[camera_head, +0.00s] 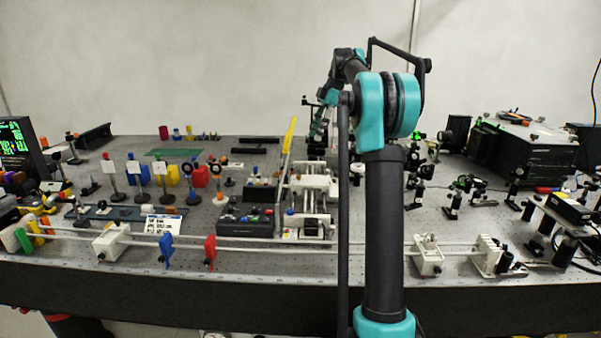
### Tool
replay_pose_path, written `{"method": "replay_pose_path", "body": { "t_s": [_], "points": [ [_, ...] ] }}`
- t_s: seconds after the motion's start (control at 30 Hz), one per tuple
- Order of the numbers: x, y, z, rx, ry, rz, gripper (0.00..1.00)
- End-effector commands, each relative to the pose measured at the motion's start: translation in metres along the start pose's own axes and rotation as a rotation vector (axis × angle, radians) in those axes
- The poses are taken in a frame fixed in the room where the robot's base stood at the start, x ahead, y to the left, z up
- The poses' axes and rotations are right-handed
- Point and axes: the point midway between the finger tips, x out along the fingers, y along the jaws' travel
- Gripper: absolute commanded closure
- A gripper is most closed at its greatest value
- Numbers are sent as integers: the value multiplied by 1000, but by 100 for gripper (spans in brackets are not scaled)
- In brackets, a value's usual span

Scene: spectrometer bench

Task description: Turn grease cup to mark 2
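I cannot pick out the grease cup or its marks for certain at this size. A white frame-like mechanism (311,181) with rods stands on the bench just left of my upright arm link. Small coloured parts show around its lower end, too small to identify. My arm rises in front of the bench and bends over towards the back. Its far end, with my gripper (317,137), points down behind the white mechanism. The fingers are too small and dark to tell whether they are open or shut, or touching anything.
Long rails cross the bench front, carrying white blocks (110,242), a blue clip (166,251) and a red clip (210,251). A yellow bar (289,138) stands up beside the mechanism. Optics mounts crowd the right, near a black box (523,147). My arm hides part of the bench.

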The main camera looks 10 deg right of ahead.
Motion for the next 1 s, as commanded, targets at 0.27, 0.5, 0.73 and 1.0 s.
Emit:
{"method": "replay_pose_path", "body": {
  "t_s": [0.27,0.5,0.73,1.0],
  "points": [
    [54,0,0,1,-1,1,63],
    [102,0,-1,1,-1,1,63],
    [139,0,0,1,-1,0,63],
    [156,0,0,3,-1,1,63]
  ]
}}
